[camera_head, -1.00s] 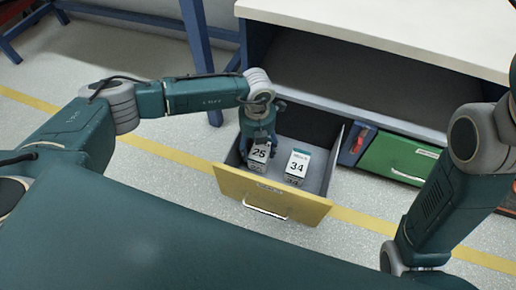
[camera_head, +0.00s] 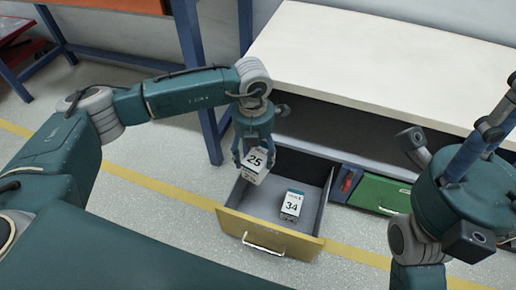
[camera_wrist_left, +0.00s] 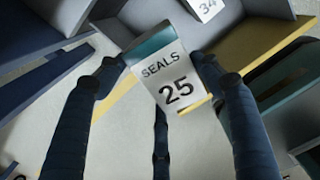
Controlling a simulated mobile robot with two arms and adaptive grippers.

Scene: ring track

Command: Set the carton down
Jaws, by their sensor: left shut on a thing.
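The carton marked 25 (camera_head: 254,168) is white with a teal top band and dark print. My left gripper (camera_head: 254,160) is shut on it and holds it above the left part of the open drawer (camera_head: 268,234). In the left wrist view the carton (camera_wrist_left: 168,82) sits between the fingers (camera_wrist_left: 157,68), tilted in the picture, with "SEALS 25" readable. Another carton marked 34 (camera_head: 291,205) stands inside the drawer; part of it shows in the left wrist view (camera_wrist_left: 207,8). My right arm is at the right; its finger state is unclear.
The drawer has a yellow front with a handle and a grey floor, bare around the carton marked 34. A white-topped workbench (camera_head: 370,62) stands behind it. A green drawer front (camera_head: 382,194) is to the right. A blue bench leg (camera_head: 200,80) stands to the left.

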